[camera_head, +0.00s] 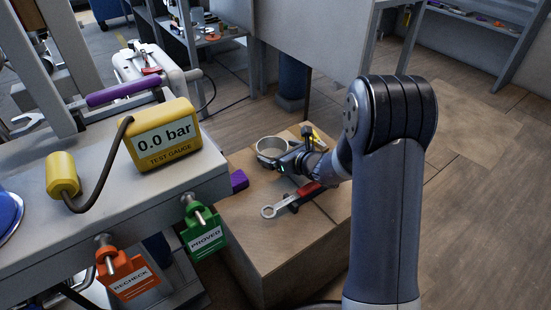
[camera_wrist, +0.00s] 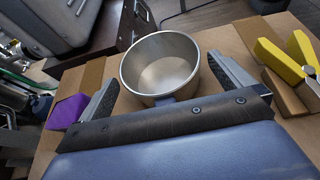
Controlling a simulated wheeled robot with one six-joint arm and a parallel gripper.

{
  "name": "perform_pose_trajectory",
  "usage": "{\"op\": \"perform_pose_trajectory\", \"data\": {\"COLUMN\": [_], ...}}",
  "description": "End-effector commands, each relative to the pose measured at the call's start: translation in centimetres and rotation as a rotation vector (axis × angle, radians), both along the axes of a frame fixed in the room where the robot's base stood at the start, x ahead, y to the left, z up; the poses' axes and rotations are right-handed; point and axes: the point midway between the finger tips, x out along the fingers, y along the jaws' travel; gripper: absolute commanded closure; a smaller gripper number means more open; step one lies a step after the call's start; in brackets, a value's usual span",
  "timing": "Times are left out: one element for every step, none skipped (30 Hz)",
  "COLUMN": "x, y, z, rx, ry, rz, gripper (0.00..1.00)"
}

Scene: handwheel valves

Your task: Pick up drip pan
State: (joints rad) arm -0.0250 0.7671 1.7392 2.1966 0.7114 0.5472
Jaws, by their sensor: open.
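The drip pan is a round, shallow, silver metal pan (camera_wrist: 160,66) with an open top, and it looks empty. It stands upright on a cardboard box (camera_head: 265,235). In the head view the pan (camera_head: 264,149) is near the box's far left edge, partly hidden by my gripper. My gripper (camera_head: 282,164) is low over the box at the pan's near side. In the wrist view my gripper (camera_wrist: 162,78) is open, with one finger to each side of the pan's near part. I cannot tell whether either finger touches it.
A red-handled wrench (camera_head: 290,200) lies on the box in front of my gripper. A yellow-handled tool (camera_wrist: 285,57) lies right of the pan, a purple object (camera_wrist: 68,111) to the left. A bench with a yellow test gauge (camera_head: 163,134) and hanging tags stands left.

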Motion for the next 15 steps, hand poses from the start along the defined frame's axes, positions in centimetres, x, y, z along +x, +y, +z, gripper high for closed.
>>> {"op": "perform_pose_trajectory", "data": {"x": [0.03, 0.03, 0.02, 0.0, 0.0, 0.0, 0.0, -0.01, -0.01, -0.01, -0.01, -0.01, -0.01, -0.01, -0.01], "y": [0.03, 0.01, 0.0, 0.0, 0.0, 0.0, 0.0, 0.0, 0.0, 0.0, -0.01, -0.01, -0.01, -0.01, -0.01], "z": [0.03, 0.03, 0.04, 0.04, 0.04, 0.04, 0.04, 0.04, 0.04, 0.04, 0.04, 0.04, 0.04, 0.04, 0.04], "rx": [0.0, 0.0, 0.0, 0.0, 0.0, 0.0, 0.0, 0.0, 0.0, 0.0, 0.0, 0.0, 0.0, 0.0, 0.0], "ry": [0.0, 0.0, 0.0, 0.0, 0.0, 0.0, 0.0, 0.0, 0.0, 0.0, 0.0, 0.0, 0.0, 0.0, 0.0], "rz": [0.0, 0.0, 0.0, 0.0, 0.0, 0.0, 0.0, 0.0, 0.0, 0.0, 0.0, 0.0, 0.0, 0.0, 0.0], "gripper": [0.0, 0.0, 0.0, 0.0, 0.0, 0.03, 0.06, 0.08, 0.11, 0.14, 0.16, 0.2, 0.22, 0.25, 0.28]}}
